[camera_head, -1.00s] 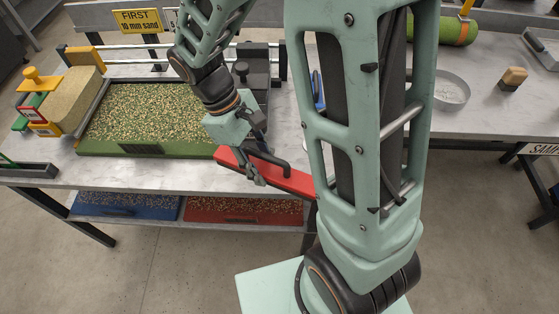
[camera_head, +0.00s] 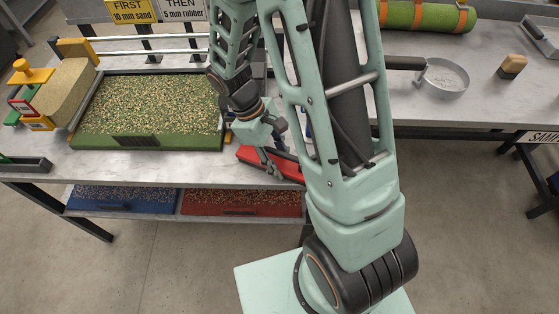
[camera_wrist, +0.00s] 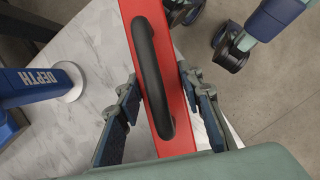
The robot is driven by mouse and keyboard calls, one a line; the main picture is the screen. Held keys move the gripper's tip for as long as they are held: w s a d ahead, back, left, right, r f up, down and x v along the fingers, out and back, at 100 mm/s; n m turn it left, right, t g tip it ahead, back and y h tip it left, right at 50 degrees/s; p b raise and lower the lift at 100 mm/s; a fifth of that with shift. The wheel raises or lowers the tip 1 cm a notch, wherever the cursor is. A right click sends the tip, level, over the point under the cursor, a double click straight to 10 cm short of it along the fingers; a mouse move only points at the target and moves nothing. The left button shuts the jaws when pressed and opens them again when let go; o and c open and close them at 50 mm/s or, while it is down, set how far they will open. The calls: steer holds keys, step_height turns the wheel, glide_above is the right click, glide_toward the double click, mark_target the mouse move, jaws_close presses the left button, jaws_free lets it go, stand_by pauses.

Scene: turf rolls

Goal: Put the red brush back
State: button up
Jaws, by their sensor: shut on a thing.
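The red brush (camera_head: 251,155) is a long red bar with a black loop handle (camera_wrist: 150,75). My gripper (camera_head: 268,162) is shut on the brush near the table's front edge, its fingers on both sides of the red body in the wrist view. The brush body (camera_wrist: 172,50) runs from top to bottom through the wrist view.
A green-edged tray of speckled infill (camera_head: 150,108) lies left of the brush. A blue DEPTH gauge (camera_wrist: 35,82) stands beside it in the wrist view. Blue (camera_head: 125,200) and red (camera_head: 240,202) trays sit on the lower shelf. A round pan (camera_head: 444,80) rests on the right-hand table.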

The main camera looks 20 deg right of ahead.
steer(key=shift+f, duration=0.2)
steer(key=o, duration=1.4)
steer(key=shift+r, duration=0.1)
steer(key=p+v, duration=0.1)
steer(key=v, duration=1.1)
steer(key=shift+r, duration=0.15)
